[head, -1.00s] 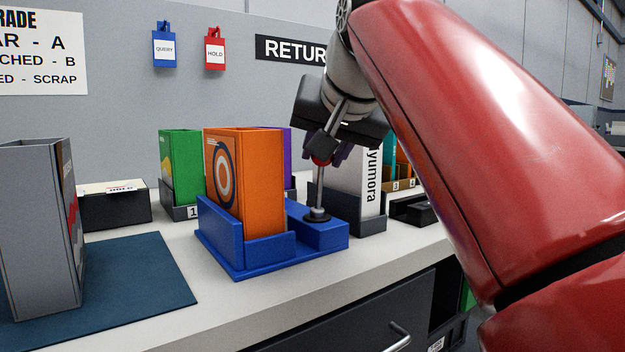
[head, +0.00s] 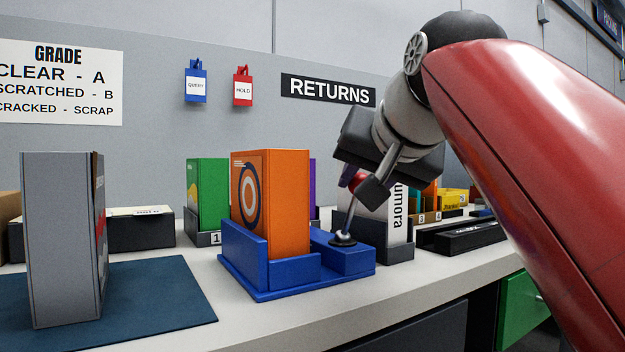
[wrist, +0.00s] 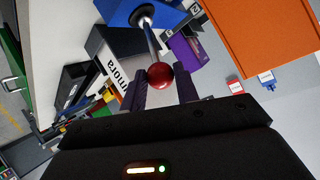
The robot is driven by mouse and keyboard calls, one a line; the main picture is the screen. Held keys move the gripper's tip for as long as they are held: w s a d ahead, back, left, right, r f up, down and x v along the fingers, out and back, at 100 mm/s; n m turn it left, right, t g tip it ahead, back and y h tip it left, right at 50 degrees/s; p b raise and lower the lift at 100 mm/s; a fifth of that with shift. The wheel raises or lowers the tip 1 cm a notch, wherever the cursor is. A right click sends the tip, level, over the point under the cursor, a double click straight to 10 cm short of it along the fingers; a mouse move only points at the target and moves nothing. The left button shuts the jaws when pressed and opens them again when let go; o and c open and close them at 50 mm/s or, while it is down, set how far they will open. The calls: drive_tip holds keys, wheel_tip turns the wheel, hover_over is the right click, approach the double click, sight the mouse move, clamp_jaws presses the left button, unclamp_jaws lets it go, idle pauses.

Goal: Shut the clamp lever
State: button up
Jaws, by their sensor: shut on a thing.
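The clamp lever (head: 348,220) is a thin metal rod rising from a round dark pivot on the blue fixture (head: 270,279). It leans to the right in the head view. Its red ball knob (head: 357,181) is partly hidden by my gripper (head: 366,188). In the wrist view the red knob (wrist: 160,76) sits between the two dark fingers of my gripper (wrist: 162,88), which is shut on it. The rod (wrist: 152,42) runs from the knob to the pivot at the top. An orange box (head: 275,200) stands upright in the fixture beside the lever.
A white box (head: 398,225) stands just behind the lever, and a green box (head: 207,190) stands behind the orange one. A grey case (head: 62,240) stands on a dark blue mat (head: 160,300) at left. The counter front is clear.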

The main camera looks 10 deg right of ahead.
drive_tip(key=o, duration=1)
drive_tip(key=shift+f, duration=0.15)
drive_tip(key=shift+c, duration=0.2)
drive_tip(key=p+v, duration=0.1)
drive_tip(key=v, duration=0.6)
drive_tip(key=shift+s+r+p, duration=0.25)
drive_tip(key=shift+s+p, duration=0.1)
drive_tip(key=shift+s, duration=0.1)
